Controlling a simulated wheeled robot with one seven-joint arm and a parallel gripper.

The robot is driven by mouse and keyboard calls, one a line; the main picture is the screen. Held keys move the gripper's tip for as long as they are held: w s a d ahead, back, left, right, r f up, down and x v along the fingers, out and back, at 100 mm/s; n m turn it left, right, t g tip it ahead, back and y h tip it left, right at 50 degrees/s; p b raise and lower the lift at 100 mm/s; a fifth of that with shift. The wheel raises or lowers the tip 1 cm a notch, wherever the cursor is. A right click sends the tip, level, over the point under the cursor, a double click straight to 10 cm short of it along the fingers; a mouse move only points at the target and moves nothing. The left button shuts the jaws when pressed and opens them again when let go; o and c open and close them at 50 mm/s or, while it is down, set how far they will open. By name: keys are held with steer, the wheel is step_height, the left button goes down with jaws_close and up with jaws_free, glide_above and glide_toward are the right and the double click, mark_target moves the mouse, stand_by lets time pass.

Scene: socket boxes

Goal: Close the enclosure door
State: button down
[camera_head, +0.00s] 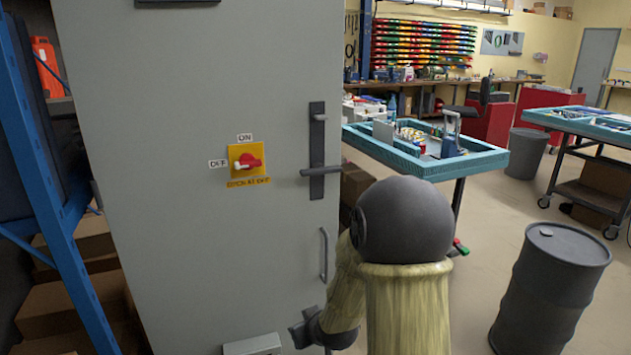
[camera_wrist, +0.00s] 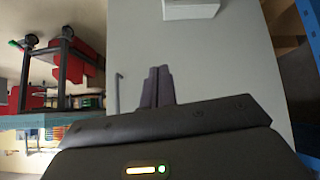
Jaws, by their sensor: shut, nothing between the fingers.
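The grey enclosure door (camera_head: 200,90) fills the left and middle of the head view; I cannot tell whether it stands ajar or fully shut. It has a dark lever handle (camera_head: 318,150) near its right edge and a thin pull handle (camera_head: 325,255) lower down. My gripper (camera_head: 303,333) is low by the door's right edge, partly hidden by my arm. In the wrist view my gripper (camera_wrist: 155,85) has its fingers together and empty, over the door face (camera_wrist: 225,60). The pull handle (camera_wrist: 118,92) shows to its left; contact with the door is unclear.
A red switch (camera_head: 247,163) on a yellow plate sits on the door. A light box (camera_head: 252,345) is at the bottom. A blue rack post (camera_head: 45,170) stands left. A dark barrel (camera_head: 550,290) and a teal-edged workbench (camera_head: 430,165) stand right, with open floor between.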

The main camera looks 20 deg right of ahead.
mark_target(312, 199)
steer(key=w+d+r+t+p, duration=0.2)
steer(key=d+r+t+p, duration=0.1)
steer(key=r+p, duration=0.2)
steer(key=w+d+r+m+t+h+p, duration=0.1)
steer(key=w+d+r+t+p, duration=0.2)
steer(key=r+p, duration=0.3)
steer(key=w+d+r+m+t+p, duration=0.1)
steer(key=w+d+r+t+p, duration=0.2)
steer(key=r+p, duration=0.3)
step_height(312, 199, up, 3)
steer(key=shift+d+f, duration=0.1)
steer(key=shift+d, duration=0.35)
steer(key=shift+w, duration=0.1)
steer(key=w+p, duration=0.1)
steer(key=w, duration=0.3)
steer(key=w+p, duration=0.1)
steer(key=w, duration=0.3)
steer(key=w+p, duration=0.2)
steer(key=w, duration=0.2)
steer(key=shift+w+d, duration=0.3)
steer(key=shift+w, duration=0.6)
steer(key=shift+w, duration=0.15)
